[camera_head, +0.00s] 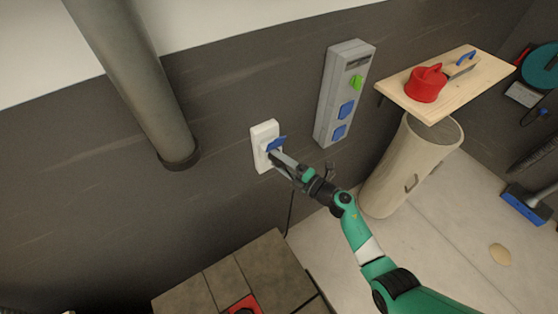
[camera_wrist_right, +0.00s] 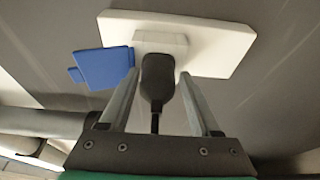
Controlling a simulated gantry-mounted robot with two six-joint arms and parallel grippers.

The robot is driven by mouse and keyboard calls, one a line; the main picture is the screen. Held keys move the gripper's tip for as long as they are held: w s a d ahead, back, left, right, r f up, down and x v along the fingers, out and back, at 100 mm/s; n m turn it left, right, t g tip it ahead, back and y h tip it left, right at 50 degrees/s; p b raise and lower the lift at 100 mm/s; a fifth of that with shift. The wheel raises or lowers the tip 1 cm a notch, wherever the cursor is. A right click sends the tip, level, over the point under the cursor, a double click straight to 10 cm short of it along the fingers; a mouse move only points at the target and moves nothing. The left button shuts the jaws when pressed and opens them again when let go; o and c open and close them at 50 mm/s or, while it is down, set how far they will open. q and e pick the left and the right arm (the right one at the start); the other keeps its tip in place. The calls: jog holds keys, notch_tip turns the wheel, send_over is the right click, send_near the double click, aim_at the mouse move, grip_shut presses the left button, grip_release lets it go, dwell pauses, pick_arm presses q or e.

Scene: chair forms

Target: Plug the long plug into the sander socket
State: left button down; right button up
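The white sander socket (camera_head: 262,135) sits on the dark wall, with its blue flap (camera_head: 277,143) swung open. In the right wrist view the socket plate (camera_wrist_right: 215,45) is just ahead, with the blue flap (camera_wrist_right: 103,67) at its left. A black plug (camera_wrist_right: 157,77) stands with its front end against the socket's raised block; how deep it sits is hidden. My right gripper (camera_head: 277,158) is at the socket; in the right wrist view its two fingers (camera_wrist_right: 159,82) straddle the plug. I cannot tell whether both touch it. My left gripper is not in view.
A grey socket panel (camera_head: 343,95) with blue and green covers is right of the socket. A grey pipe (camera_head: 140,80) runs down the wall at left. A wooden shelf (camera_head: 470,75) bears a red container (camera_head: 425,84), above a beige column (camera_head: 395,180). A tiled surface (camera_head: 195,292) lies below.

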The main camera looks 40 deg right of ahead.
jog(key=shift+r, duration=0.45)
jog(key=shift+s+r, duration=0.1)
jog(key=shift+s, duration=0.05)
jog(key=s+d+p, duration=0.1)
jog(key=s+p, duration=0.2)
jog(key=s, duration=0.8)
jog(key=shift+s+d+f, duration=0.15)
jog(key=shift+d+f, duration=0.05)
jog(key=shift+f, duration=0.25)
